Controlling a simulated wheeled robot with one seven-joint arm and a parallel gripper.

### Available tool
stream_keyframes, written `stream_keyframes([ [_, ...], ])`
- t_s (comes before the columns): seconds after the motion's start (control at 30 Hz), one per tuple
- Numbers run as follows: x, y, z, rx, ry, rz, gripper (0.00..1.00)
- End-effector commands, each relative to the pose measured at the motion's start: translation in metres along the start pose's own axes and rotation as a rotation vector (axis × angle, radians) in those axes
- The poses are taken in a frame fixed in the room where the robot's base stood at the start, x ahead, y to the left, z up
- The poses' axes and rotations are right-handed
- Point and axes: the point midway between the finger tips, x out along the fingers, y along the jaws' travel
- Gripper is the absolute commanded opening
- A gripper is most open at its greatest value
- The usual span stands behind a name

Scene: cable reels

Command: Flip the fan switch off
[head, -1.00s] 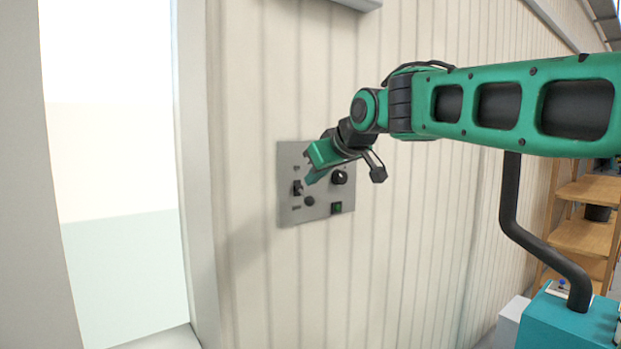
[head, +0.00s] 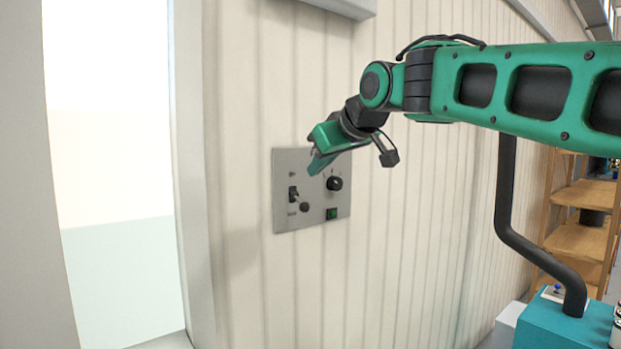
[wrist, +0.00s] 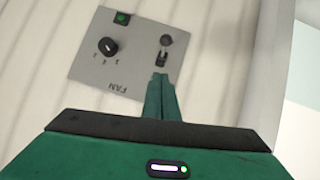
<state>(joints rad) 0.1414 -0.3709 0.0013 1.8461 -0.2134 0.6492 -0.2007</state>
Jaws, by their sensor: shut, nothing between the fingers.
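The fan switch (head: 293,194) is a small black toggle on the left of a grey wall panel (head: 283,222). The switch also shows in the wrist view (wrist: 162,58), on the panel marked FAN, seen upside down; which way its lever points is too small to tell. My gripper (head: 315,168) is green, shut and empty. In the head view it covers the panel's top, up and right of the switch. In the wrist view its closed fingertips (wrist: 160,80) appear just below the switch, apart from it in the picture.
The panel also has a black rotary knob (head: 334,183), a round black button (head: 304,207) and a green button (head: 331,213). A window frame (head: 190,170) stands left. A wooden shelf (head: 580,240) and a teal box (head: 560,325) are at right.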

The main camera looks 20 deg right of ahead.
Motion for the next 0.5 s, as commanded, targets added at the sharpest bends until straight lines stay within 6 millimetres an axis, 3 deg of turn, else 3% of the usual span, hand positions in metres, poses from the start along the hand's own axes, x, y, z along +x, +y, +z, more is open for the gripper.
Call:
stream_keyframes([
  [0.2, -0.04, -0.003, 0.017, 0.0, 0.003, 0.001, 0.0],
  [0.5, -0.068, -0.004, 0.031, 0.002, 0.0, 0.002, 0.0],
])
